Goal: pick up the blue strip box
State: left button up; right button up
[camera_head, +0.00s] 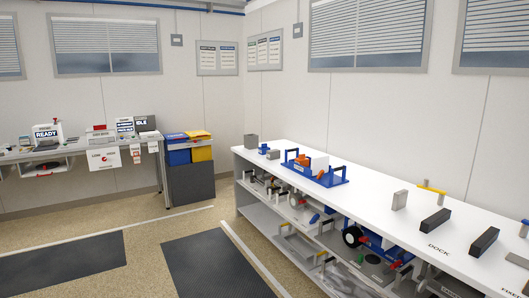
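No box is clearly marked as the blue strip box, and I cannot tell which blue thing it is. A blue tray-like piece (340,182) with black handles and white and orange parts sits on the white bench at the right. A small grey block with a bluish side (263,149) stands on the same bench, further back. A blue bin (178,157) stands beside a yellow bin at the end of the left table. Neither of my grippers shows in the head view.
The long white bench (376,199) holds grey blocks and dark bars (436,219), with cluttered lower shelves. The left table (78,147) carries devices and signs. Dark mats (215,265) lie on the open floor between. A dark grey cabinet (192,184) stands under the bins.

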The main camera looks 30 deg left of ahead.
aim_at(262, 150)
jog(key=i+j+u, duration=0.7)
jog(key=i+u, duration=0.65)
jog(key=i, duration=1.4)
jog(key=i+j, duration=0.1)
jog(key=i, duration=0.75)
jog(key=i+j+z, duration=0.15)
jog(key=i, duration=0.7)
